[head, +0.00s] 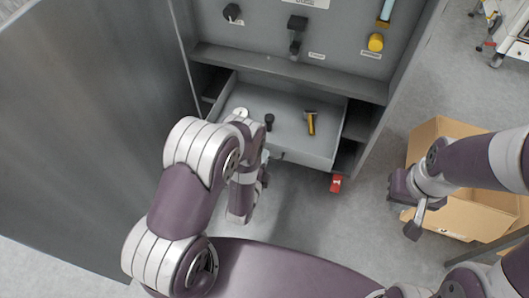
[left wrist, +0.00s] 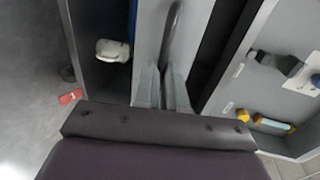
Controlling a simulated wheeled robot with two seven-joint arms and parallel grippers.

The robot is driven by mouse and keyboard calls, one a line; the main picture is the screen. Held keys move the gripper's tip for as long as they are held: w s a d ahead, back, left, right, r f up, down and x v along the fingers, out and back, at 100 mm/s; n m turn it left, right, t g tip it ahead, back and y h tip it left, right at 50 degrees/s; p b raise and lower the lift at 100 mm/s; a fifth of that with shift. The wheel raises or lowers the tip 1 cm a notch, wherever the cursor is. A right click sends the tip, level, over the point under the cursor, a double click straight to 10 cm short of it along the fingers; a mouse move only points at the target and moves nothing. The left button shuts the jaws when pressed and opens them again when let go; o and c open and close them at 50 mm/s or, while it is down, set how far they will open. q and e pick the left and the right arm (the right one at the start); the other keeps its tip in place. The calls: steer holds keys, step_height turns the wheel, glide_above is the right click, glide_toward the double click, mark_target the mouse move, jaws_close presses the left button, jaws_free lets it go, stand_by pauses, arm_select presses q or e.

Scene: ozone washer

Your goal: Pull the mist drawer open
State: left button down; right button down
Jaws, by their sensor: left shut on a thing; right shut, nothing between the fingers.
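The mist drawer (head: 307,152) is a light grey tray, pulled out of the cabinet below its panel. A white round piece (head: 241,113), a small black piece (head: 269,121) and a yellow-and-black tool (head: 311,122) lie in it. My left gripper (head: 265,157) is at the drawer's front, partly hidden by my arm. In the left wrist view, my left gripper's fingers (left wrist: 164,90) are closed on the dark drawer handle (left wrist: 173,40) on the front face. My right gripper (head: 414,226) is shut and empty, right of the cabinet and away from the drawer.
The panel above has black knobs (head: 232,12) and a yellow knob (head: 375,42). A large grey door panel (head: 85,120) stands at the left. A cardboard box (head: 440,135) sits by my right arm. A red object (head: 336,183) is below the drawer's right corner.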

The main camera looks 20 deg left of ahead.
arm_select(q)
steer(key=shift+s, duration=0.25)
steer(key=c, duration=1.2)
jaws_free()
steer(key=p+v, duration=0.3)
steer(key=v, duration=0.9)
steer(key=shift+s, duration=0.35)
